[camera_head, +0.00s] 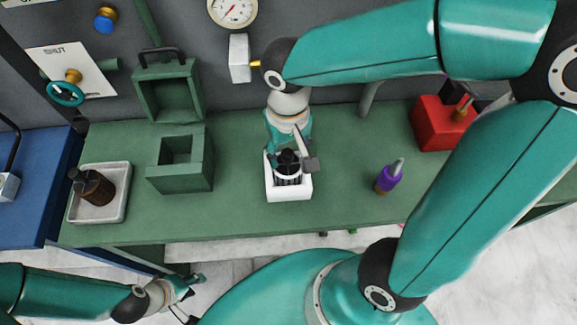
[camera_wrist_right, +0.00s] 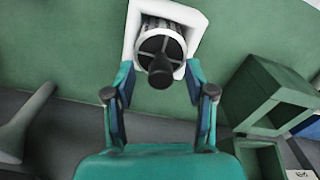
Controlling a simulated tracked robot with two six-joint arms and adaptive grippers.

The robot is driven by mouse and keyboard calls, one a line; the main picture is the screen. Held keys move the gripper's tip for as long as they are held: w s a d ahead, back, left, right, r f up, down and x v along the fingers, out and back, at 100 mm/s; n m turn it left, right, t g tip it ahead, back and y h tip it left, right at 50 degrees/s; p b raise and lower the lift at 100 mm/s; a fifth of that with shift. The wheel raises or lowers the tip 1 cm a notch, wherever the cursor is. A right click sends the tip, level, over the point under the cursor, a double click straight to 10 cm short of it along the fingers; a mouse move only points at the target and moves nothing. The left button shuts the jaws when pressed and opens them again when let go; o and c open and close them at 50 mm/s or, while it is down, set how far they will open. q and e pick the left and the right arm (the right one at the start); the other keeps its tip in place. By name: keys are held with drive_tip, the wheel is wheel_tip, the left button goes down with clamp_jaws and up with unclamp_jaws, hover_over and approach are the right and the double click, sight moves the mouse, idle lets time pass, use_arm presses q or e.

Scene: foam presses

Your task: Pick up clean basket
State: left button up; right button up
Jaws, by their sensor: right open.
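The basket (camera_head: 288,179) is a ribbed metal cylinder with a black knob handle, standing upright in a white square holder (camera_head: 290,195) on the green bench. In the right wrist view the basket (camera_wrist_right: 147,47) shows its round spoked top, with the black knob (camera_wrist_right: 161,72) pointing towards the camera. My right gripper (camera_head: 291,158) is over the holder. In the wrist view its open fingers (camera_wrist_right: 160,75) are on either side of the knob, with gaps visible. My left gripper (camera_head: 190,293) is low at the left, off the bench, empty; its jaw opening is unclear.
A green press box with an open lid (camera_head: 180,175) stands left of the holder. Further left, a white tray (camera_head: 125,208) holds a brown bottle (camera_head: 97,187). A purple bottle (camera_head: 387,179) and a red box (camera_head: 436,128) are to the right. Bare bench surrounds the holder.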

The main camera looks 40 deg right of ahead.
sight(288, 167)
drive_tip(key=shift+f, duration=1.35)
drive_tip(key=shift+s, duration=0.15)
clamp_jaws()
